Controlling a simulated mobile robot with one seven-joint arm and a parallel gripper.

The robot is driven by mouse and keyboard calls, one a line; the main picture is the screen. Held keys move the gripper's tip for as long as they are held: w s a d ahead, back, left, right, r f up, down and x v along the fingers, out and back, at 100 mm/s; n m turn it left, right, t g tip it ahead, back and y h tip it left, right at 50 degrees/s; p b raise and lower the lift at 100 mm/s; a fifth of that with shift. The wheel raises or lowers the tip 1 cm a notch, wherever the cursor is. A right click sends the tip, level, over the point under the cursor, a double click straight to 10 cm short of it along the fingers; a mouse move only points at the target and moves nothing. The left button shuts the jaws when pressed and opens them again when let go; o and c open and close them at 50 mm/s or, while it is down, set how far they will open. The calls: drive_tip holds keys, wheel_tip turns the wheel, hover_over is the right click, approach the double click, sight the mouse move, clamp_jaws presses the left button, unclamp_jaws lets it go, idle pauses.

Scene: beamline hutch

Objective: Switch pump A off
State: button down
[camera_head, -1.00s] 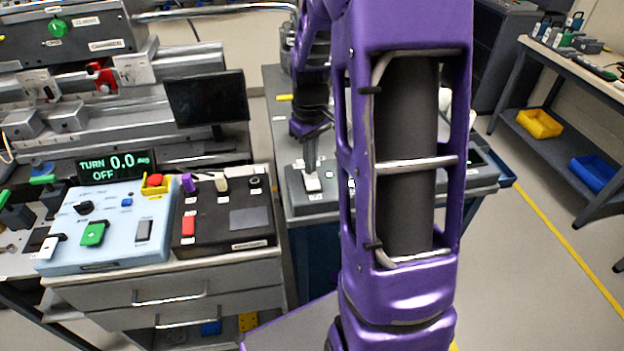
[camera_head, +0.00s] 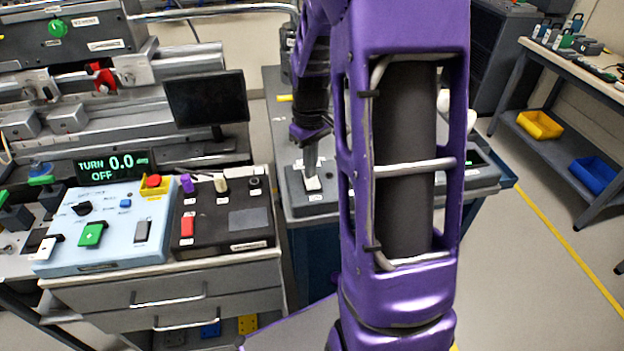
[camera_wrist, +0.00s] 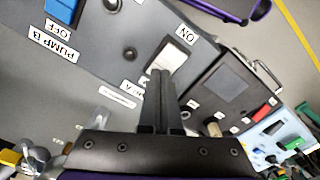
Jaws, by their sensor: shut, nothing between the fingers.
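A grey pump panel (camera_head: 330,201) stands on the bench behind my arm. A white rocker switch (camera_head: 313,184) is on it, and it also shows in the wrist view (camera_wrist: 174,58) beside a label reading ON. My gripper (camera_head: 311,170) points down with its fingers together at this switch. In the wrist view, my fingertips (camera_wrist: 162,75) overlap the near part of the rocker; I cannot tell whether they touch it. A blue switch (camera_wrist: 62,10) sits farther left, with labels OFF and PUMP B. No label reading pump A is legible; my arm hides part of the panel.
A black control box (camera_head: 225,237) and a pale blue control box (camera_head: 105,255) with a TURN OFF display (camera_head: 115,166) stand to the left. A monitor (camera_head: 206,98) stands behind them. Open floor (camera_head: 540,270) lies to the right, before a side bench.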

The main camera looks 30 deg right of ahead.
drive_tip(key=shift+r+p, duration=1.85)
drive_tip(key=shift+r, duration=0.55)
wheel_tip(320, 180, up, 2)
drive_tip(key=shift+r, duration=0.1)
drive_tip(key=shift+w, duration=0.1)
